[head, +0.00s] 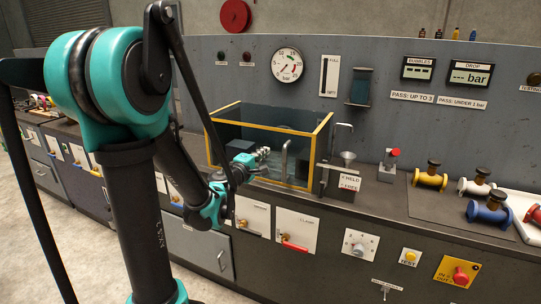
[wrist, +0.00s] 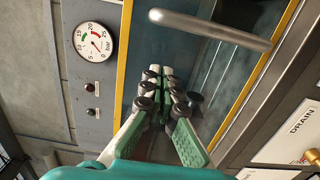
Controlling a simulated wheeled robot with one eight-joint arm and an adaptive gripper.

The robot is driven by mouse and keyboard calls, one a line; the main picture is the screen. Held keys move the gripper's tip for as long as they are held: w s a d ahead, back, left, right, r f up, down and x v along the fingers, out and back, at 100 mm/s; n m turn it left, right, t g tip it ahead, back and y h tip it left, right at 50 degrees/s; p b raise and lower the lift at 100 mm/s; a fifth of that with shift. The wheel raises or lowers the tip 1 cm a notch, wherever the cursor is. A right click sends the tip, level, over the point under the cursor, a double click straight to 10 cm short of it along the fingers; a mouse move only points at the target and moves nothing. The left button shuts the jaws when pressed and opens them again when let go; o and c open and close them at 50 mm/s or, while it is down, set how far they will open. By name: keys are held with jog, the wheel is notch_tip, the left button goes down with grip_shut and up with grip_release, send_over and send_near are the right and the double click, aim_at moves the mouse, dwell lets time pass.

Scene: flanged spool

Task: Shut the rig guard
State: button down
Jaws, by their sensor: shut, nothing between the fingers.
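The rig guard (head: 314,160) is a clear, dark-tinted box with a yellow frame, standing on the bench under the gauge. Its grey bar handle (head: 285,158) stands upright on the front side, and the handle also crosses the top of the wrist view (wrist: 210,28). I cannot tell how far the guard is open. My gripper (head: 263,153) is shut and empty, in front of the guard and left of the handle. In the wrist view my gripper's fingertips (wrist: 167,80) point at the clear panel, apart from the handle; whether they touch the panel is unclear.
Several flanged spools, one yellow (head: 430,180), lie farther right. Below are the drain panel (head: 252,215), a red-handled valve panel (head: 296,232) and a yellow switch box (head: 457,272). A gauge (head: 287,65) hangs behind.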

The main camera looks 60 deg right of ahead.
jog(key=a, duration=0.9)
jog(key=shift+s+a, duration=0.3)
jog(key=shift+a, duration=0.05)
jog(key=w+a+f+m+t+y, duration=0.1)
jog(key=w+a+f+t+y, duration=0.1)
jog(key=w+a+f+y, duration=0.55)
jog(key=w+a+f+m+t+y, duration=0.2)
jog(key=w+a+f, duration=0.55)
jog(key=a, duration=0.65)
jog(key=a+f+n+y, duration=0.1)
jog(key=a+y, duration=0.3)
jog(key=a, duration=0.9)
jog(key=a+f+n+y, duration=0.1)
jog(key=a+f+y, duration=0.3)
jog(key=a, duration=0.9)
jog(key=shift+w+f+n, duration=0.2)
jog(key=shift+f+n, duration=0.1)
jog(key=shift+f, duration=0.05)
jog(key=shift+d+y, duration=0.15)
jog(key=shift+y, duration=0.1)
